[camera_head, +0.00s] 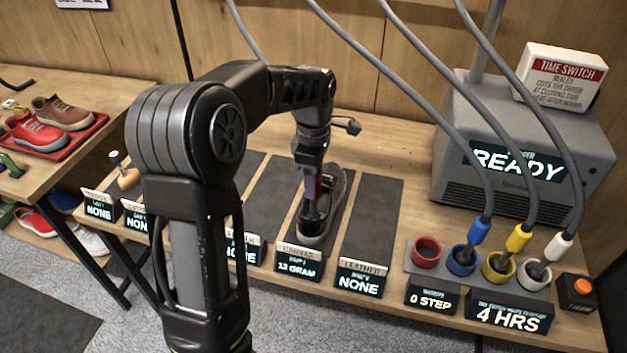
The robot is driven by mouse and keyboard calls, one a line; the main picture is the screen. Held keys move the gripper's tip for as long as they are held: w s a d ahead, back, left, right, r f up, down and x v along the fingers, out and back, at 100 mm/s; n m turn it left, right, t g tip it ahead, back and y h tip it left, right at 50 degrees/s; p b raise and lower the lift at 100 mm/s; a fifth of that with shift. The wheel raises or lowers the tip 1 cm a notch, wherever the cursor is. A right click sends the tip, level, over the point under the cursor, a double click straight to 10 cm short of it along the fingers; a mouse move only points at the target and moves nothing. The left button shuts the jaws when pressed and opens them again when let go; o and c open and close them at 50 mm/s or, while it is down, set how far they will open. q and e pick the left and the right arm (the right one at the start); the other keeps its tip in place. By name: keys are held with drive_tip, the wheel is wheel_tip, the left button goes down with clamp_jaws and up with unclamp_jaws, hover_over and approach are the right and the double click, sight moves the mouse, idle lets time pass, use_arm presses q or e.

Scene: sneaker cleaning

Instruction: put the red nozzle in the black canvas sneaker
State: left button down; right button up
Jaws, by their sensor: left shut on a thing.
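The black canvas sneaker (341,188) lies on a dark mat behind the "13 GRAM" display, with its pale toe towards me. My left gripper (312,190) points down over the sneaker's opening, shut on the red nozzle (314,188). Only a dark red part of the nozzle shows between the fingers. Its lower end appears to reach into the shoe opening, but the dark fingers and shoe make its depth hard to tell. The red holder cup (427,250) at the right is empty. My right gripper is out of view.
Blue (479,231), yellow (517,239) and white (558,246) nozzles stand in their cups. The grey dryer (520,150) reads "READY". An empty mat (371,215) lies right of the sneaker. A brush (126,175) and a red shoe tray (75,144) are at left.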

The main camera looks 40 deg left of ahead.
use_arm(q)
drive_tip(key=c, duration=1)
unclamp_jaws()
drive_tip(key=shift+r, duration=0.2)
wheel_tip(320, 180, up, 9)
drive_tip(key=shift+f+b, duration=0.2)
drive_tip(key=shift+b, duration=0.1)
wheel_tip(320, 180, up, 2)
drive_tip(key=shift+r+p, duration=0.1)
drive_tip(key=shift+p, duration=0.75)
drive_tip(key=shift+r+p, duration=0.4)
drive_tip(key=shift+r, duration=0.15)
